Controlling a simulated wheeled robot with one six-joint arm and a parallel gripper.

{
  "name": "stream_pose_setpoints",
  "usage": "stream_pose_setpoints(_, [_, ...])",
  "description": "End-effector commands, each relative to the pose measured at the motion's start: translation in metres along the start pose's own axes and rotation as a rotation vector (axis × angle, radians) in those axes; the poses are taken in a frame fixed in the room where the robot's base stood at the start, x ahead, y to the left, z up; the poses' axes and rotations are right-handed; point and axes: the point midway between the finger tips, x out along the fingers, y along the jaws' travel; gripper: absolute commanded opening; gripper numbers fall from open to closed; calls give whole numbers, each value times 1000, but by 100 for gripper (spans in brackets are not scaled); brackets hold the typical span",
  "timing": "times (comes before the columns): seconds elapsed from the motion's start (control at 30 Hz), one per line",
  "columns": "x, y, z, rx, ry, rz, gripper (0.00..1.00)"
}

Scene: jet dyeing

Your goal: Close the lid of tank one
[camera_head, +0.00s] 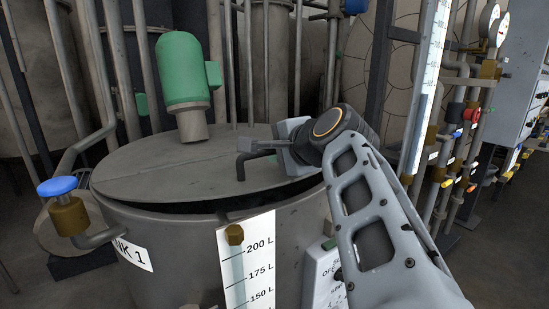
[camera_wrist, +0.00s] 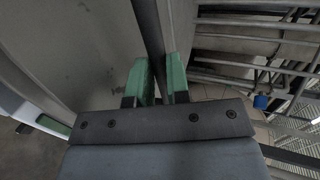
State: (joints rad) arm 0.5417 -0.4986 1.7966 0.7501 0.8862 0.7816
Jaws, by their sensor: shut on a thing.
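Tank one (camera_head: 180,255) is a grey metal drum with a partly visible "NK 1" label. Its round grey lid (camera_head: 150,170) lies over the top, slightly tilted, with a dark gap showing between lid and rim at the front. A green motor (camera_head: 183,72) stands on the lid. A dark bent handle (camera_head: 241,166) rises from the lid's right part. My gripper (camera_head: 268,147) is at this handle. In the wrist view, the green fingertips of my gripper (camera_wrist: 160,82) are shut on the dark handle bar (camera_wrist: 149,30), with the grey lid (camera_wrist: 85,45) beside it.
A level gauge (camera_head: 248,268) marked in litres stands at the tank's front. A blue-topped valve (camera_head: 60,188) sticks out at the left. A control box (camera_head: 322,275) is below my arm. Pipes, gauges and coloured valves fill the right side. Vertical pipes stand behind the tank.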

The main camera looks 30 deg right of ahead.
Motion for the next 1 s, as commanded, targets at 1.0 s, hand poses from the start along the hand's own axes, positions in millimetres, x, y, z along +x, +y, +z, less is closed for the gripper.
stream_pose_setpoints(1.0, [8, 44, -5, 6, 6, 18, 25])
